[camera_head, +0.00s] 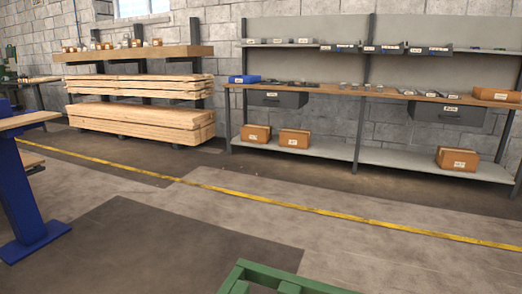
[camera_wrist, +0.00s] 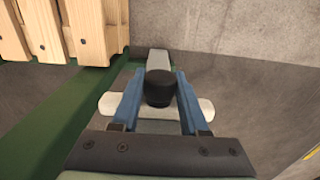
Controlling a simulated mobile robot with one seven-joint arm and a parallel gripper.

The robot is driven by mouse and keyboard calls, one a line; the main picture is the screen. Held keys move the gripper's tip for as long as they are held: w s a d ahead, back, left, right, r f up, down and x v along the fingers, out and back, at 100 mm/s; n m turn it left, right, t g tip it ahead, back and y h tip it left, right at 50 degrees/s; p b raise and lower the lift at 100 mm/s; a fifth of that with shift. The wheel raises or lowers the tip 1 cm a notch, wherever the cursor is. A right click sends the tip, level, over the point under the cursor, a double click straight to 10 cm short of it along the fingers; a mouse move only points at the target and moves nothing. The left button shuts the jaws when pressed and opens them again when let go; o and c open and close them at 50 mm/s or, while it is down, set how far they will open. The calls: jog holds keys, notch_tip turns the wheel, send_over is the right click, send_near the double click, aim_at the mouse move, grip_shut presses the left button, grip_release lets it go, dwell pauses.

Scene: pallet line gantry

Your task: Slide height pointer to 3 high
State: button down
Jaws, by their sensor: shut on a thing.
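In the wrist view, my gripper (camera_wrist: 159,78) has its two blue fingers on either side of a black round knob (camera_wrist: 160,92) and is shut on it. The knob appears to belong to the height pointer. A pale plate (camera_wrist: 108,106) with rounded ends lies across beneath the knob and shows on both sides of the fingers. A narrow grey bar (camera_wrist: 158,58) extends beyond the knob. No scale or height marks are readable. The head view shows neither my gripper nor the knob.
In the wrist view, wooden pieces (camera_wrist: 92,28) stand at upper left beside a green frame (camera_wrist: 62,118). The head view shows a green frame (camera_head: 270,274) at bottom, a blue post (camera_head: 38,190) at left, lumber stacks (camera_head: 140,125) and a workbench (camera_head: 330,90) behind open floor.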

jog(key=shift+c, duration=2)
grip_release()
jog(key=shift+r, duration=0.1)
notch_tip(320, 180, up, 8)
jog(key=p, duration=0.9)
